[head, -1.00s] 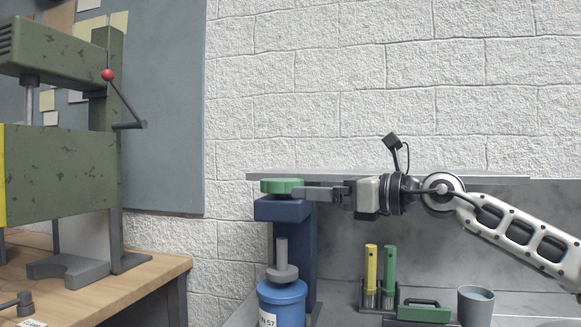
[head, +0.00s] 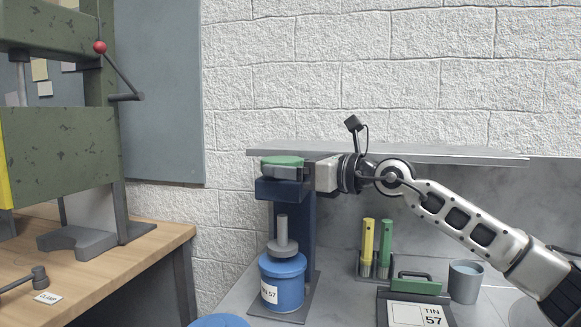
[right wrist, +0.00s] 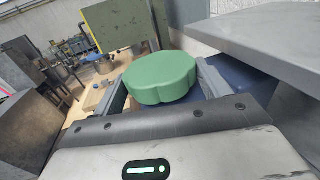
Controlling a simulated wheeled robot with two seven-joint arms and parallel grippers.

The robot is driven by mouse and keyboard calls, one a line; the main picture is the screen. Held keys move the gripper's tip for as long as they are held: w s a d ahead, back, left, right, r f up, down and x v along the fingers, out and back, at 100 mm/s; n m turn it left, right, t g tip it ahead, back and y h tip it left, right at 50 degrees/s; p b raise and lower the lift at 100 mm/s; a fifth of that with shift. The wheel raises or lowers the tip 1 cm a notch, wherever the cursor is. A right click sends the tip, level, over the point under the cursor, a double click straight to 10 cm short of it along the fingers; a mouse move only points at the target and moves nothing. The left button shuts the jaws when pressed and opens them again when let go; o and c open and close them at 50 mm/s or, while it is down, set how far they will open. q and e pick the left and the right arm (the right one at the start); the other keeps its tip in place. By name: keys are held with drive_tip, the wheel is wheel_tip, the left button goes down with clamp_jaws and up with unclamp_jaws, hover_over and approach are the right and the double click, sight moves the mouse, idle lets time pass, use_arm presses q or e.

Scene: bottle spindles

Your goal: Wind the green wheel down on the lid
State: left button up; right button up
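The green wheel (head: 283,160) sits on top of a blue press frame (head: 283,189). A grey spindle (head: 282,228) with a round pad (head: 283,247) hangs below it, just over the lid (head: 297,265) of a blue tin (head: 285,291). I cannot tell whether pad and lid touch. My right gripper (head: 288,172) reaches in from the right at the wheel's height. In the right wrist view the lobed wheel (right wrist: 162,78) lies between its two fingers, which stand apart on either side; the gripper looks open around it. My left gripper is not in view.
A grey shelf (head: 430,155) runs behind my right arm. A green machine (head: 60,150) stands on a wooden bench at the left.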

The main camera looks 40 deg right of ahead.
use_arm(q)
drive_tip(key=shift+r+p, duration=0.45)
drive_tip(key=shift+p, duration=0.1)
use_arm(e)
drive_tip(key=shift+a+m+t+h, duration=0.1)
drive_tip(key=shift+m+t+h, duration=0.3)
drive_tip(key=shift+m+h, duration=0.3)
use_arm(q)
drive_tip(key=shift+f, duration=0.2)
use_arm(e)
drive_tip(key=shift+h, duration=0.3)
drive_tip(key=o, duration=1)
drive_tip(key=shift+s, duration=0.1)
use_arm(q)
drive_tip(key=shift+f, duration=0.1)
use_arm(e)
drive_tip(key=shift+s, duration=0.1)
drive_tip(key=shift+s+d+f+b, duration=0.15)
drive_tip(key=shift+s+d+b, duration=0.1)
drive_tip(key=shift+b, duration=0.1)
use_arm(q)
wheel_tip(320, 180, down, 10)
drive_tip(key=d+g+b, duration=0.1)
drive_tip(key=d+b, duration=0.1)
drive_tip(key=b, duration=0.8)
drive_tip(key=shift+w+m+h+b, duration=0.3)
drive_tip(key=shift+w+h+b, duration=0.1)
use_arm(e)
drive_tip(key=shift+v, duration=7.55)
